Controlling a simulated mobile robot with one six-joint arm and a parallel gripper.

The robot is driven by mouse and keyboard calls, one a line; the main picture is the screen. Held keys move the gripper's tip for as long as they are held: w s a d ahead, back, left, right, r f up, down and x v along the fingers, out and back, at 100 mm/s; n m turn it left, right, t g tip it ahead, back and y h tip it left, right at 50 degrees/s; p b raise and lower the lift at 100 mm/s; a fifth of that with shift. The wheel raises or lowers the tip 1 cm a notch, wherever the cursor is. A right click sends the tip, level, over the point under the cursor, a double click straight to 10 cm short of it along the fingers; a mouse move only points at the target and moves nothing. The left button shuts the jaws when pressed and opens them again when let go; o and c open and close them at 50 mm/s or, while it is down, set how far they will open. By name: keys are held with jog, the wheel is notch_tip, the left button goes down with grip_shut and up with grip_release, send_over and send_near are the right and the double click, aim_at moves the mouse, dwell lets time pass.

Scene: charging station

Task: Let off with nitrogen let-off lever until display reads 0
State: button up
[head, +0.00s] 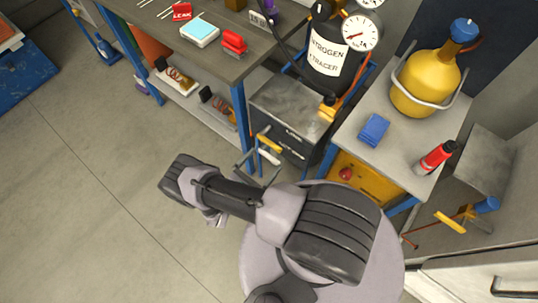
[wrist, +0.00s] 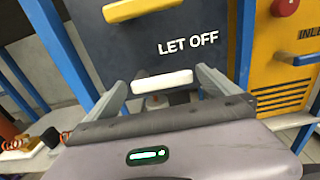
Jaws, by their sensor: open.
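The white let-off lever (wrist: 162,82) is on the front of a dark panel (wrist: 110,50), below and left of the words LET OFF. It also shows in the head view (head: 269,157), below a yellow lever. My gripper (wrist: 163,88) is open, with one finger on each side of the white lever in the wrist view. I cannot tell whether a finger touches it. In the head view my gripper (head: 257,164) is at the cabinet front. A device with a pale blue screen (head: 200,29) lies on the workbench; its reading is too small to make out.
The yellow lever (wrist: 138,9) is close above my gripper. The black nitrogen tracer bottle (head: 328,50) with a round gauge (head: 361,33) stands above the grey cabinet (head: 285,105). A yellow panel (wrist: 288,60) with a red knob is at right. The floor (head: 70,190) at left is clear.

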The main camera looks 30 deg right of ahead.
aim_at(268, 157)
jog(key=shift+x, duration=1.85)
jog(key=shift+c, duration=0.2)
jog(key=shift+s, duration=0.1)
jog(key=c, duration=1.7)
